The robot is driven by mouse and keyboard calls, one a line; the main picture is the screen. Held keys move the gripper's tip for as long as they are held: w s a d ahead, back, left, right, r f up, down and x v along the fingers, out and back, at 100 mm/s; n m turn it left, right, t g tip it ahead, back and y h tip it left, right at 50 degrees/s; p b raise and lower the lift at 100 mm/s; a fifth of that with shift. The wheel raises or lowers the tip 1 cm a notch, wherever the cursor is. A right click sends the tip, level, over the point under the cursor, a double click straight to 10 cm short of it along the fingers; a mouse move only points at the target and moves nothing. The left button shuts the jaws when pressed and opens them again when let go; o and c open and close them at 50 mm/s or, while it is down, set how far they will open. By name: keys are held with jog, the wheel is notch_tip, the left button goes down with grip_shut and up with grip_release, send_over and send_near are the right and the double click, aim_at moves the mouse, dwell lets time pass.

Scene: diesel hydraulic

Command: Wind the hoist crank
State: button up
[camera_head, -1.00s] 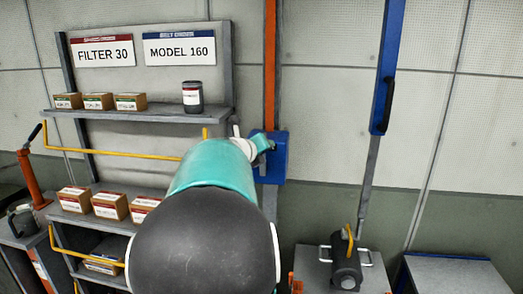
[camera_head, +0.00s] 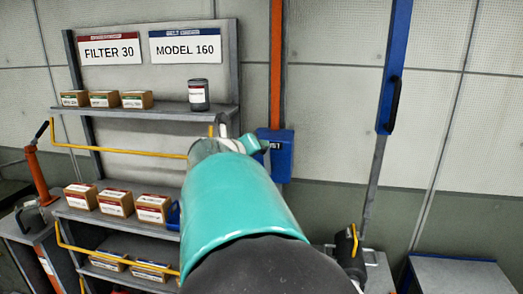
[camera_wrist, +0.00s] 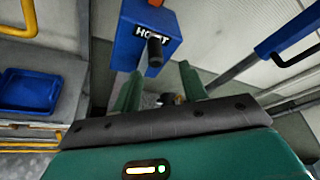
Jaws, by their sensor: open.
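The blue hoist box (camera_head: 281,160) is on the wall below an orange post, right of the shelf rack. In the wrist view the blue hoist box (camera_wrist: 130,38) carries a HOIST label, partly covered by a dark cylindrical crank grip (camera_wrist: 155,50) that sticks out toward the camera. My gripper (camera_wrist: 161,88) is open, with two green fingers apart and nothing seen between them. The crank grip appears just above the gap between the fingers, and they do not appear to touch it. In the head view my arm hides most of the gripper and the crank.
The shelf rack (camera_head: 150,110) with boxes and a dark can stands left. A blue tray (camera_wrist: 30,91) lies on a shelf. A blue lever post (camera_head: 394,70) with a black handle stands right.

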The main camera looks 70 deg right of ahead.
jog(key=v, duration=0.5)
jog(key=shift+a+r, duration=0.2)
jog(key=shift+a, duration=0.1)
